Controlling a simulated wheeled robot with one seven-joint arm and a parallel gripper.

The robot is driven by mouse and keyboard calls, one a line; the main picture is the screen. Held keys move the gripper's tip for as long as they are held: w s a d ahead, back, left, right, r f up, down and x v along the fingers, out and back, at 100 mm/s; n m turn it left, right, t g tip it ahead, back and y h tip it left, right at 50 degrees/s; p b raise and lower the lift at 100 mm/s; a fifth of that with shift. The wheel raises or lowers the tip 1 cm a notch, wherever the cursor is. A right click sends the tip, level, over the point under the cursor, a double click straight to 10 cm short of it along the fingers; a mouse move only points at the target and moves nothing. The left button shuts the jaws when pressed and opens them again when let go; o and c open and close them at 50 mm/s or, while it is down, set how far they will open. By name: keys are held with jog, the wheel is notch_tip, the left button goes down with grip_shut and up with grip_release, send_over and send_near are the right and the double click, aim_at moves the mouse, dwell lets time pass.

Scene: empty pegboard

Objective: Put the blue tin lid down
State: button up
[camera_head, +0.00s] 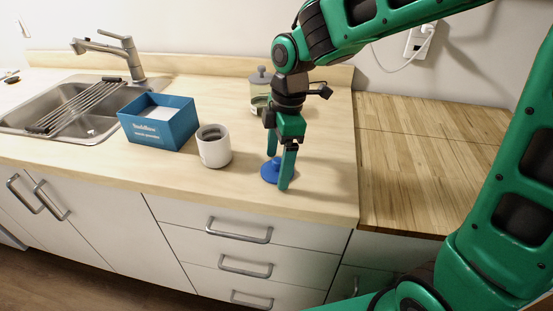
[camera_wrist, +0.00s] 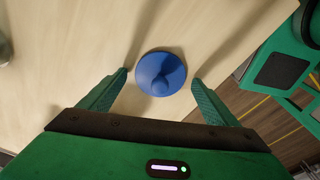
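The blue tin lid (camera_head: 269,172) is a round disc with a raised knob, lying on the light wood counter near its front edge. In the wrist view the lid (camera_wrist: 160,73) shows whole, knob up, just beyond and between the fingertips. My gripper (camera_head: 279,170) points down at the lid, its green fingers spread. In the wrist view my gripper (camera_wrist: 160,84) is open, with a gap between each fingertip and the lid. One finger hides part of the lid in the head view.
A white mug (camera_head: 214,147) and a blue box (camera_head: 160,122) stand to the left. A clear jar (camera_head: 262,86) with a grey lid stands behind my gripper. A sink (camera_head: 70,105) is at far left. The wooden counter section (camera_head: 410,150) at right is clear.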

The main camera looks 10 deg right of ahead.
jog(key=shift+r, duration=0.1)
notch_tip(320, 180, up, 12)
jog(key=d, duration=0.1)
jog(key=s+d+f+m, duration=0.25)
jog(key=d+m, duration=0.25)
jog(key=d, duration=0.3)
jog(key=s+d+f+m, duration=0.1)
jog(key=s+d+m, duration=0.2)
jog(key=d+m, duration=0.35)
jog(key=s+d+f+m, duration=0.2)
jog(key=s+d+m, duration=0.2)
jog(key=s, duration=0.1)
jog(key=s+d+f+m, duration=0.2)
jog(key=s+d+m, duration=0.3)
jog(key=s+d+f+m+h, duration=0.1)
jog(key=s+d+f+m, duration=0.2)
jog(key=s+d+m, duration=0.1)
jog(key=shift+s+d+f, duration=0.1)
jog(key=shift+s+d, duration=0.65)
jog(key=shift+s, duration=0.15)
jog(key=shift+w+f, duration=0.3)
jog(key=shift+w, duration=0.5)
jog(key=shift+s+r, duration=0.1)
